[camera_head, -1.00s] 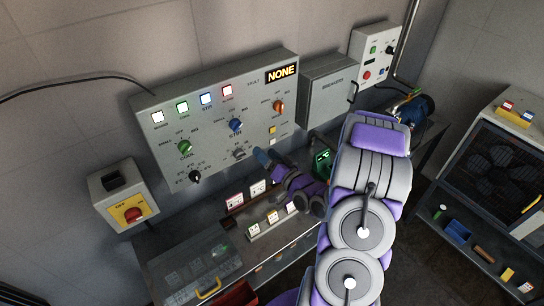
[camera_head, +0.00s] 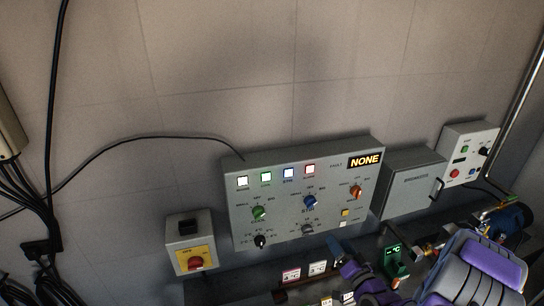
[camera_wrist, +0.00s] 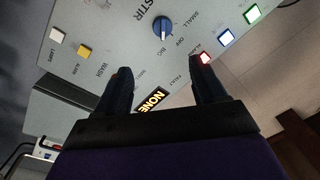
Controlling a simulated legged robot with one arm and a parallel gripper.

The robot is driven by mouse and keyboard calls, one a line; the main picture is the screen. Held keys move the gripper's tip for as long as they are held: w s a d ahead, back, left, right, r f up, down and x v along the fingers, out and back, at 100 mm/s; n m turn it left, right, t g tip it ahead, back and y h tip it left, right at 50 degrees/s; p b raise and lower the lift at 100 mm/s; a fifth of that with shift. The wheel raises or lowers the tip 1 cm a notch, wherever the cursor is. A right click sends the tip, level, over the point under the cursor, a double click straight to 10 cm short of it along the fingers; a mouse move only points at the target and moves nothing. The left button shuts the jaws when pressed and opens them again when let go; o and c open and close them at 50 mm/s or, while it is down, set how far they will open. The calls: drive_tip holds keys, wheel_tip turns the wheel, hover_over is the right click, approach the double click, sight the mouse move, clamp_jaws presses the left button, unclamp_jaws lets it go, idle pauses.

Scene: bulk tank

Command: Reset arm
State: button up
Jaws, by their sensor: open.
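My gripper (camera_wrist: 158,82) is open and empty in the wrist view, its two dark fingers apart in front of the control panel (camera_wrist: 115,30). The blue STIR knob (camera_wrist: 162,27) shows beyond the gap between the fingertips. In the head view my purple and grey arm is at the lower right, and my gripper (camera_head: 335,246) shows small near the bottom right of the control panel (camera_head: 285,195). The panel carries green, blue and orange knobs, a black knob, lit buttons and a display reading NONE (camera_head: 364,161). Whether a fingertip touches the panel I cannot tell.
A grey breaker box (camera_head: 412,183) and a small control box (camera_head: 470,155) are to the right. A green device (camera_head: 394,262) and small cards (camera_head: 316,268) stand below. Cables hang at far left.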

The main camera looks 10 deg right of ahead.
wheel_tip(320, 180, down, 4)
drive_tip(key=w+a+n+g+b, duration=0.2)
drive_tip(key=a+n+g, duration=0.1)
drive_tip(key=n+g, duration=0.15)
drive_tip(key=s+a+r+g+b, duration=0.2)
drive_tip(key=s+a+g, duration=0.3)
drive_tip(key=s, duration=0.6)
drive_tip(key=s+a+r+n+g+h+b, duration=0.1)
drive_tip(key=s+a+r+g+b, duration=0.2)
drive_tip(key=s+a, duration=0.4)
drive_tip(key=s+a+r+n+g+b, duration=0.1)
drive_tip(key=s+a+g+b, duration=0.3)
drive_tip(key=s, duration=1.3)
drive_tip(key=a+r+g, duration=0.1)
drive_tip(key=a+g, duration=0.1)
drive_tip(key=g, duration=0.2)
drive_tip(key=shift+a+r+h, duration=0.15)
drive_tip(key=shift+a+h, duration=0.05)
drive_tip(key=shift+h, duration=0.1)
drive_tip(key=shift+w, duration=0.1)
